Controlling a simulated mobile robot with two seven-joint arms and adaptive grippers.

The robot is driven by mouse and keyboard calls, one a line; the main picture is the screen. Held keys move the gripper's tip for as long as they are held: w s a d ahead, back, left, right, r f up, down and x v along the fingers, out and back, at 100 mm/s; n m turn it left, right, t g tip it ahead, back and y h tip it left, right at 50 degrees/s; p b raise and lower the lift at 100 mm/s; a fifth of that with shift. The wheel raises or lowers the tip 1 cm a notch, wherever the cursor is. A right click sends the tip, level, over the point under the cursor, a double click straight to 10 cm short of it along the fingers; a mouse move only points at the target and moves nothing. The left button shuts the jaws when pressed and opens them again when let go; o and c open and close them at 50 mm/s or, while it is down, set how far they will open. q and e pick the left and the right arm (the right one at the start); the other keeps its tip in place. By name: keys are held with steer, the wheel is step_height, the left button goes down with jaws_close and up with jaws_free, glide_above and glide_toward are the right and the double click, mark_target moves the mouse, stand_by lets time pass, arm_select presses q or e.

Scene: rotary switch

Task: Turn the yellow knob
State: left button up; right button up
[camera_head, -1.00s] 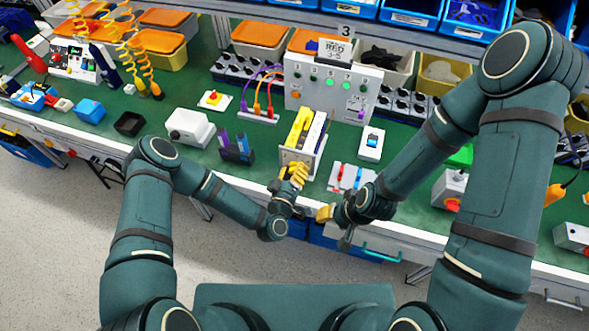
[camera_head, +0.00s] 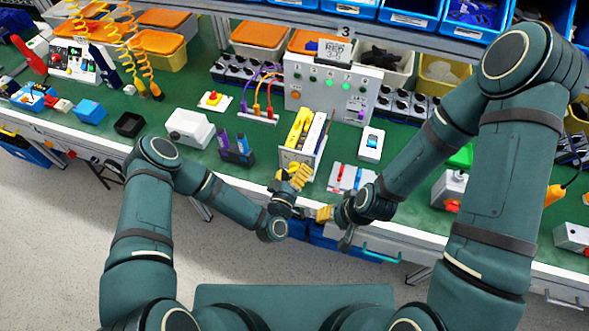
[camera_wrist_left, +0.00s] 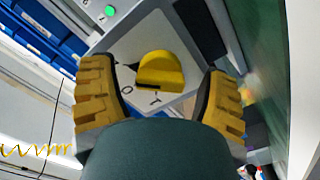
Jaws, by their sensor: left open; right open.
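The yellow knob (camera_wrist_left: 160,70) sits on the pale face of a box (camera_wrist_left: 150,40), with letters marked beside it, in the left wrist view. My left gripper (camera_head: 296,176) is open in front of this box, with one yellow finger on each side of the knob. Gaps show between the fingers and the knob, and I cannot tell how near the fingers are in depth. In the head view the gripper largely hides the knob. My right gripper (camera_head: 325,213) is open and empty, just right of the left one, near the table's front edge.
The green table (camera_head: 262,165) carries a white box (camera_head: 188,128) and purple holder (camera_head: 236,149) to the left. A board with red and blue parts (camera_head: 350,178) lies close to the right. A panel with green lights (camera_head: 333,88) stands behind.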

arm_select(q)
steer(key=v, duration=1.2)
step_height(320, 180, down, 6)
steer(key=a+m+g+b, duration=0.25)
steer(key=m+g, duration=0.25)
steer(key=g, duration=0.3)
steer(key=s+a+r+n+g+y+b, duration=0.1)
steer(key=s+a+g+b, duration=0.2)
steer(key=g, duration=0.4)
steer(key=shift+s+a+r+n+y, duration=0.4)
steer(key=shift+s+a, duration=0.15)
steer(key=shift+s, duration=0.8)
stand_by(3.3)
